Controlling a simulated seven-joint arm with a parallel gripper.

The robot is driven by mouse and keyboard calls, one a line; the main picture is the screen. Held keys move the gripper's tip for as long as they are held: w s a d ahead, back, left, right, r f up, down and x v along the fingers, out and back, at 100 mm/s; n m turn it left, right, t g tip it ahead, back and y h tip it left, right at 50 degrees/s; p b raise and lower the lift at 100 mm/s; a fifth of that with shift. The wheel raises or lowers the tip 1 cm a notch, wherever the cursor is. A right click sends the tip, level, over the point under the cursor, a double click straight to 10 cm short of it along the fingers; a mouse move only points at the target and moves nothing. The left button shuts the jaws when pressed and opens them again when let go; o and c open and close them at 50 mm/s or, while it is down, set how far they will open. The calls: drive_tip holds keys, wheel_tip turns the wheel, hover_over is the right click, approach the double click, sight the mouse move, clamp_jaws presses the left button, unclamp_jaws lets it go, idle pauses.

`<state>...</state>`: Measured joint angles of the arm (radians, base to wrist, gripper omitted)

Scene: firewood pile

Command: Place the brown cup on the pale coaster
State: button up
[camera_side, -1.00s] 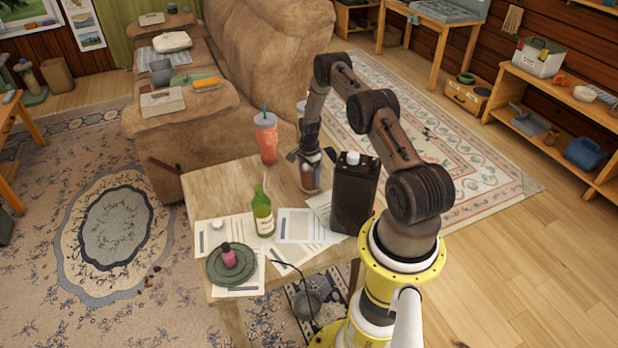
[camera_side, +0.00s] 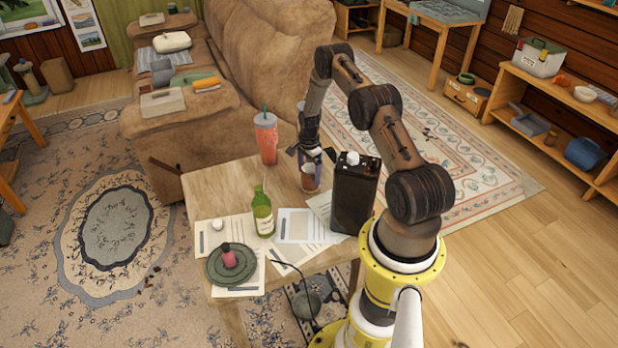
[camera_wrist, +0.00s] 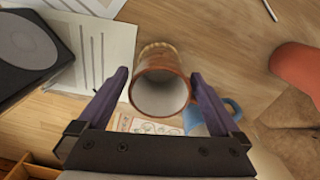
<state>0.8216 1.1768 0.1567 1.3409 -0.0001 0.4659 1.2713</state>
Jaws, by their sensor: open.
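The brown cup (camera_side: 311,178) stands upright on the wooden table, left of the black canister. In the wrist view, the cup (camera_wrist: 159,65) shows its pale, empty inside. My gripper (camera_side: 314,158) is above the cup in the side view, pointing down. In the wrist view, my open gripper (camera_wrist: 160,75) has one finger on each side of the cup, with small gaps. I cannot make out the pale coaster clearly; whether it lies beneath the cup, I cannot tell.
The black canister (camera_side: 355,195) stands close on the right. A green bottle (camera_side: 262,213), papers (camera_side: 300,226), dark green plates (camera_side: 232,265) and an orange tumbler (camera_side: 266,140) are on the table. A blue mug (camera_wrist: 227,108) shows beyond the right finger. Bare table lies left of the cup.

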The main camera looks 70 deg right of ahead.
drive_tip(key=w+a+r+n, duration=0.1)
drive_tip(key=a+r+n, duration=0.1)
drive_tip(key=r, duration=0.6)
drive_tip(key=w+a+r+n+t, duration=0.1)
drive_tip(key=w+a+r, duration=0.15)
drive_tip(key=r, duration=0.55)
drive_tip(key=w+a+r+n, duration=0.1)
drive_tip(key=a+r+n, duration=0.15)
drive_tip(key=r, duration=0.45)
drive_tip(key=s+a+r+n+t+h, duration=0.1)
drive_tip(key=a+r+n, duration=0.2)
drive_tip(key=a+r, duration=0.45)
drive_tip(key=s+a+r+n+t, duration=0.1)
drive_tip(key=s+a+r+n, duration=0.15)
drive_tip(key=a+r, duration=0.5)
drive_tip(key=s+a+r+n+t, duration=0.1)
drive_tip(key=s+a+r+n, duration=0.65)
drive_tip(key=s+a, duration=0.2)
drive_tip(key=s+a+n+t+y, duration=0.1)
drive_tip(key=s+a+n, duration=0.4)
drive_tip(key=s, duration=0.5)
drive_tip(key=shift+a+f+t, duration=0.15)
drive_tip(key=shift+a+t, duration=0.15)
drive_tip(key=shift+a, duration=0.25)
